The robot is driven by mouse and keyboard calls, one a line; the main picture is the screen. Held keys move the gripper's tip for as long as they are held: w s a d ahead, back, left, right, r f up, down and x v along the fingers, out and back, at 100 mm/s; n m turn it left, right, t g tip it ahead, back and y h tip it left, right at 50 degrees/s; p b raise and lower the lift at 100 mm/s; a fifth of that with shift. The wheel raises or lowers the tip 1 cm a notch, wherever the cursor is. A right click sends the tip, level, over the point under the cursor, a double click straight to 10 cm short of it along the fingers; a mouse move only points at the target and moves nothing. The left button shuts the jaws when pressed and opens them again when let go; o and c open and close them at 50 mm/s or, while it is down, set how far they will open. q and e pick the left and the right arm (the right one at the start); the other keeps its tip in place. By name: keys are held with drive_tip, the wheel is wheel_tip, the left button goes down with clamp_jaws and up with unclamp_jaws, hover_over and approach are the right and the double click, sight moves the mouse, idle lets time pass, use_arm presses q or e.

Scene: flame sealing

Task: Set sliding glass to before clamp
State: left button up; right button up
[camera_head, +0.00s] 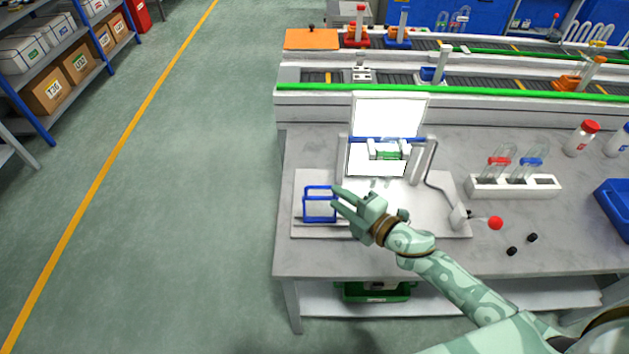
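A blue rectangular frame (305,205), which looks like the sliding glass, stands upright at the left end of a pale base plate (445,228) on the table. My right gripper (336,198) is at the right edge of this frame, its two fingers spread apart. I cannot tell whether a finger touches the frame. Behind the gripper is a brightly lit station with a white panel (388,115). A green and white part (388,152), perhaps the clamp, sits inside it. The gripper and wrist hide part of the base plate. My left gripper is not in view.
A red-knobbed lever (495,223) is at the plate's right. A white rack (513,187) with red- and blue-collared glass tubes stands further right, near a blue bin (615,205). Conveyors (470,88) run behind. The floor left of the table (300,262) is clear.

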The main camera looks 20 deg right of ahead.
drive_tip(key=b, duration=0.1)
hover_over(320, 205)
drive_tip(key=w, duration=0.2)
drive_tip(key=f, duration=0.1)
drive_tip(key=shift+a, duration=0.35)
drive_tip(key=shift+s, duration=0.1)
clamp_jaws()
